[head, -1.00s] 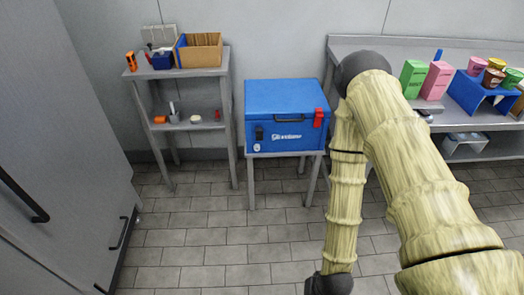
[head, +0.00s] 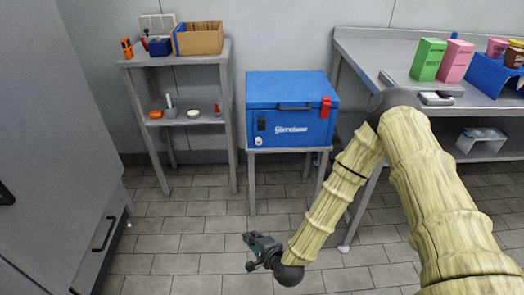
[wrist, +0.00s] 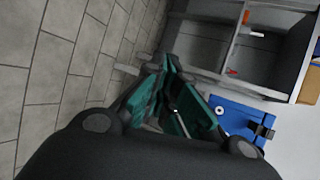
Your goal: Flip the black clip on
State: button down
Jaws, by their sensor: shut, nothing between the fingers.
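A blue box (head: 290,95) with a lid and a front handle stands on a small grey stand in the middle of the head view. A black clip (head: 262,124) is on the left of its front face, and a red clip (head: 326,107) is at the right. My gripper (head: 250,240) is low in front of the stand, well apart from the box, shut and empty. In the wrist view its teal fingers (wrist: 172,66) come together, and the blue box (wrist: 240,120) shows at the right with a dark clip (wrist: 263,132) on it. I cannot tell the clip's exact position.
A grey shelf (head: 178,58) at the left holds a cardboard box (head: 198,38) and small items. A grey bench (head: 400,50) at the right carries green and pink cartons. A grey cabinet (head: 55,130) is at the far left. Tiled floor before the stand is clear.

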aim_at(261, 122)
jog(key=w+a+m+t+b, duration=0.2)
jog(key=w+m+t+b, duration=0.25)
jog(key=w, duration=0.35)
jog(key=w+d+r+m+t+h+b, duration=0.3)
jog(key=w+m+b, duration=0.3)
jog(key=m, duration=0.2)
jog(key=w+d+r+m+t+h+b, duration=0.3)
jog(key=w+d+r+m+t+b, duration=0.1)
jog(key=m, duration=0.5)
jog(key=w+r+t+b, duration=0.1)
jog(key=w+r+b, duration=0.1)
jog(key=w+b, duration=0.1)
jog(key=shift+w+d+t+h, duration=0.25)
jog(key=shift+d+t+h, duration=0.05)
jog(key=shift+t+h, duration=0.1)
jog(key=shift+w, duration=0.1)
jog(key=s+r+b+x, duration=0.1)
jog(key=b+x, duration=0.4)
jog(key=x, duration=0.7)
jog(key=shift+r, duration=0.9)
